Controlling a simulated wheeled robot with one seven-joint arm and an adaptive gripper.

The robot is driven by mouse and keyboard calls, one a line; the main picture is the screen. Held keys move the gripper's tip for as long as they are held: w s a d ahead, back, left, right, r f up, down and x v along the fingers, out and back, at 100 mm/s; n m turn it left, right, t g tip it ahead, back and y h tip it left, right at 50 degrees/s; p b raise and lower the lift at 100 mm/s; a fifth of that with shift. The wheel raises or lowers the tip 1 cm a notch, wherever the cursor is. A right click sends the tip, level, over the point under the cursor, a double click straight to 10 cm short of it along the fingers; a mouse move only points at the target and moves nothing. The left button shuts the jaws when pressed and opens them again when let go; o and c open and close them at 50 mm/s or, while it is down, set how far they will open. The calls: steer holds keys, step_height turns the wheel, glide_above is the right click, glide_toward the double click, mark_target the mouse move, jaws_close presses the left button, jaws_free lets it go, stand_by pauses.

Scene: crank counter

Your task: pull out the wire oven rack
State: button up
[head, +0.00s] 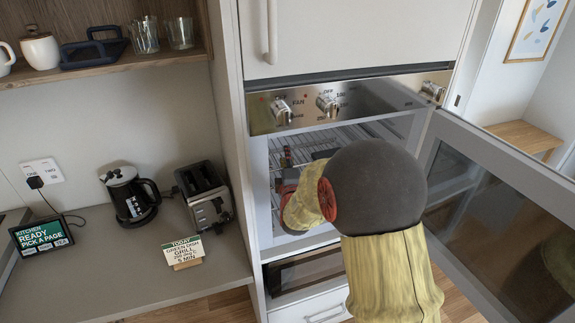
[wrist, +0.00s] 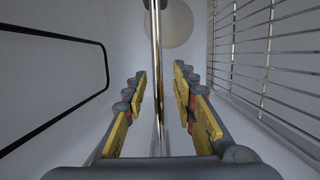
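The wire oven rack (head: 325,137) shows as bright thin rods inside the open oven in the head view, partly hidden by my arm. In the wrist view a shiny metal bar (wrist: 156,45) runs lengthwise between the yellow pads of my gripper (wrist: 159,85). The fingers stand apart on both sides of the bar, with a visible gap on each side. I cannot tell for sure that this bar belongs to the rack. In the head view my gripper (head: 287,183) is inside the oven, mostly hidden by my forearm.
The oven door (head: 505,210) stands open to the right. Control knobs (head: 327,101) line the panel above the cavity. A wire grid (wrist: 265,60) lies at right in the wrist view. The left counter holds a toaster (head: 207,195), a kettle (head: 128,195) and a small sign (head: 183,252).

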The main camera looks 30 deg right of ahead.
steer(key=shift+w+d, duration=0.15)
steer(key=shift+w, duration=0.05)
steer(key=shift+c, duration=0.4)
jaws_close()
steer(key=shift+s, duration=0.6)
stand_by(1.3)
steer(key=shift+b, duration=0.3)
